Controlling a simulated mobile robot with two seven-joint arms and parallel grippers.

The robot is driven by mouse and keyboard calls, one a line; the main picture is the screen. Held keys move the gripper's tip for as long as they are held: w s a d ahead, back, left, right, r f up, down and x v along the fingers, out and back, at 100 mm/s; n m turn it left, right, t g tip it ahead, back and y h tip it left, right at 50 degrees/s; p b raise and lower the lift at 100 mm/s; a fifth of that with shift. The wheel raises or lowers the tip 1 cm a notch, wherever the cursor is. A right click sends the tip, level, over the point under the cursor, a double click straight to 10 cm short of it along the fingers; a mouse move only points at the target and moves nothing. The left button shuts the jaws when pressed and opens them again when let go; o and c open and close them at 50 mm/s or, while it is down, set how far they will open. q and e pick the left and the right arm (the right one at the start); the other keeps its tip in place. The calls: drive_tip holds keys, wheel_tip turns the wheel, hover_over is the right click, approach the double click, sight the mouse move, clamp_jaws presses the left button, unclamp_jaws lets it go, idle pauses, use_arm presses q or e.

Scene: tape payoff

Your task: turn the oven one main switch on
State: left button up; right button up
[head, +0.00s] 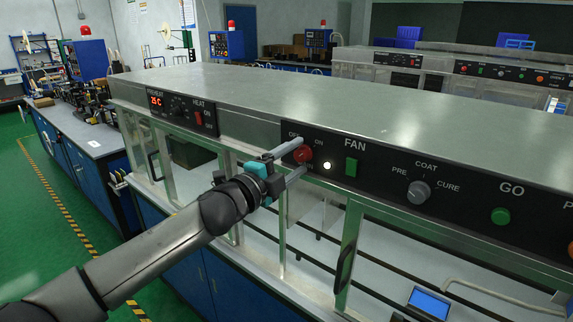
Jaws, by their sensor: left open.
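The oven one main switch, a red round knob (303,155), sits on the black front panel (398,185) between the partly covered OFF label and the ON label. My left gripper (299,157) is open, one finger above the knob and one below it. I cannot tell whether the fingers touch the knob. A small white lamp (327,166) to the right of the knob looks bright. My right gripper is not in view.
Right of the knob are a green FAN switch (351,167), a grey PRE/COAT/CURE selector (419,192) and a green GO button (500,216). A preheat panel (183,110) reading about 25 C is at left. Glass doors with a black handle (344,267) hang below.

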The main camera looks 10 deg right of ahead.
use_arm(q)
drive_tip(key=b+v, duration=0.1)
drive_tip(key=v, duration=1.4)
drive_tip(key=shift+b, duration=0.4)
drive_tip(key=shift+a, duration=0.1)
